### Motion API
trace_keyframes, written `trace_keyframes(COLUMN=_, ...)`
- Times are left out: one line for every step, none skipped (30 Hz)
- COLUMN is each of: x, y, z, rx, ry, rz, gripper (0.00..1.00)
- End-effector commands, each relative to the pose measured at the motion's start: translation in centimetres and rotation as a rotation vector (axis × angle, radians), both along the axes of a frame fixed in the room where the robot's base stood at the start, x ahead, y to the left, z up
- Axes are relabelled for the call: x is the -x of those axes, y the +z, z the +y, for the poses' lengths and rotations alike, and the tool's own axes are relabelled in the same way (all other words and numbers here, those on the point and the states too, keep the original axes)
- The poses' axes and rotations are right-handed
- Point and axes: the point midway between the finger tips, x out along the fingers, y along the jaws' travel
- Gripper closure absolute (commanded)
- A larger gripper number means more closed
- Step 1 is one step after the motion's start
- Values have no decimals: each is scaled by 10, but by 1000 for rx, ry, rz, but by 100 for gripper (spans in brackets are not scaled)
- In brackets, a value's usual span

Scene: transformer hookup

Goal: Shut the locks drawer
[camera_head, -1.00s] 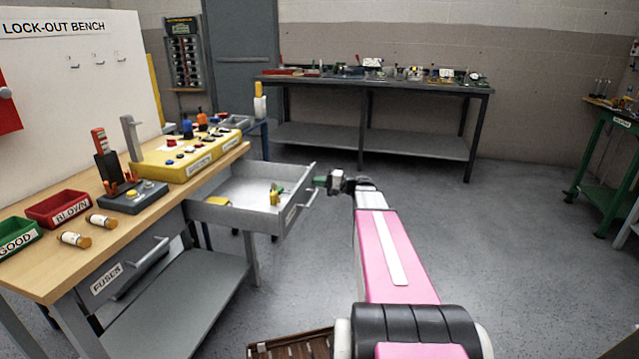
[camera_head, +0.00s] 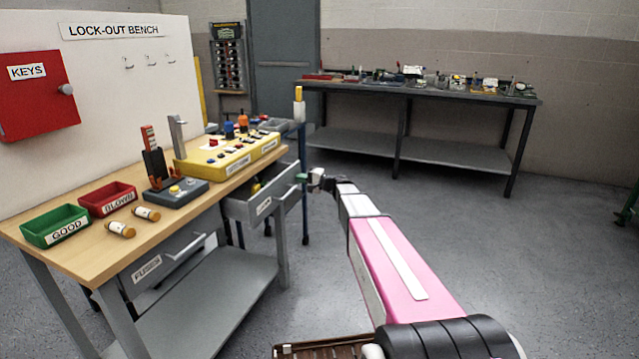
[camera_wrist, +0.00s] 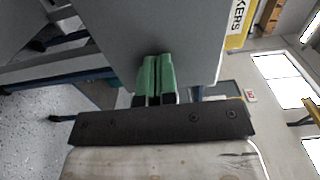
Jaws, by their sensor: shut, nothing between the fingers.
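The locks drawer (camera_head: 264,206) is a grey drawer under the right end of the lock-out bench. It stands partly out from the bench, with a little of its inside and a yellow item (camera_head: 256,188) showing. Its label is too small to read. My gripper (camera_head: 302,178) is at the right end of the drawer front, its green fingers shut and empty. In the wrist view, the shut green fingers (camera_wrist: 158,62) point at a grey panel (camera_wrist: 110,38), which looks like the drawer front. They seem to touch it, but I cannot be sure.
The closed fuses drawer (camera_head: 165,262) is at the bench's left. The wooden bench top (camera_head: 150,232) bears a green bin (camera_head: 55,226), a red bin (camera_head: 108,199), fuses and a yellow panel (camera_head: 228,155). A grey table (camera_head: 420,90) stands behind.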

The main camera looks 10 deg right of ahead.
Motion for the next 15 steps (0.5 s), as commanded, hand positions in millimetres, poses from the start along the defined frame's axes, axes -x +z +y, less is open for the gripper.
trace_keyframes(x=-10, y=0, z=14, rx=-1, ry=4, rz=0, gripper=100)
trace_keyframes(x=-14, y=0, z=20, rx=-1, ry=3, rz=0, gripper=100)
trace_keyframes(x=-19, y=0, z=29, rx=-1, ry=2, rz=0, gripper=100)
trace_keyframes(x=-22, y=0, z=36, rx=-1, ry=3, rz=0, gripper=100)
trace_keyframes(x=-26, y=0, z=42, rx=-1, ry=3, rz=0, gripper=100)
trace_keyframes(x=-31, y=0, z=49, rx=-1, ry=2, rz=0, gripper=100)
trace_keyframes(x=-34, y=0, z=55, rx=-1, ry=2, rz=0, gripper=100)
trace_keyframes(x=-36, y=0, z=60, rx=-1, ry=2, rz=0, gripper=100)
trace_keyframes(x=-40, y=0, z=66, rx=-1, ry=2, rz=0, gripper=100)
trace_keyframes(x=-43, y=0, z=71, rx=-1, ry=2, rz=0, gripper=100)
trace_keyframes(x=-45, y=0, z=75, rx=-1, ry=1, rz=0, gripper=100)
trace_keyframes(x=-48, y=0, z=80, rx=-1, ry=1, rz=0, gripper=100)
trace_keyframes(x=-50, y=0, z=84, rx=-1, ry=1, rz=0, gripper=100)
trace_keyframes(x=-51, y=0, z=87, rx=-1, ry=2, rz=0, gripper=100)
trace_keyframes(x=-53, y=0, z=91, rx=-1, ry=2, rz=0, gripper=100)
